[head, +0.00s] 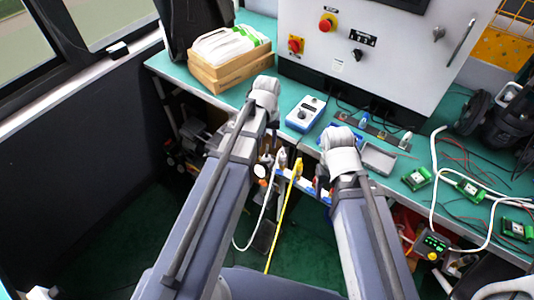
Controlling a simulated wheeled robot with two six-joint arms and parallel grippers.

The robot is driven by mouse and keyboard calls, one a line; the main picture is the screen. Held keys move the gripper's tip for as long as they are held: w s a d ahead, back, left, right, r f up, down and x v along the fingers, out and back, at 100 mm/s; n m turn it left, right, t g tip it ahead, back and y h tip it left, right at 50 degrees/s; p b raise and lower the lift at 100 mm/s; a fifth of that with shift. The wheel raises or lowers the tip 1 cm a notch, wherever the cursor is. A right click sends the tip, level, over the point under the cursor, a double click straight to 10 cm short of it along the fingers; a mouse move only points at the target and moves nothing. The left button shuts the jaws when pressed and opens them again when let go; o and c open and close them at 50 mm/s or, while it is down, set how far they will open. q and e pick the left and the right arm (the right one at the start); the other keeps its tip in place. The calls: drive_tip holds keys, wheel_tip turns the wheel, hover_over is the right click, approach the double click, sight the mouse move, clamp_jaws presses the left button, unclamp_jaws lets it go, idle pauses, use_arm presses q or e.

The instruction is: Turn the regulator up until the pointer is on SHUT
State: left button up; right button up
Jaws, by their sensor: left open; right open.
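A small blue-and-white box with a dark knob (303,115) stands on the green bench, below the large grey cabinet. It looks like the regulator. Its pointer and lettering are too small to read. My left gripper (265,92) is at the end of the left arm, to the left of the box and apart from it. My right gripper (341,142) is at the end of the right arm, to the right of and nearer than the box. Both look empty, with their fingers mostly hidden by my arms.
The grey cabinet (375,55) carries red buttons and a black switch. A wooden crate (230,70) stands at the bench's left. A grey tray (378,158), green circuit boards (417,178) and loose cables lie to the right. The bench's front edge runs below my wrists.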

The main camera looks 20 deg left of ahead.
sight(267, 149)
use_arm(q)
wheel_tip(267, 149, down, 5)
drive_tip(key=b, duration=0.4)
drive_tip(key=shift+r, duration=0.1)
clamp_jaws()
idle(0.4)
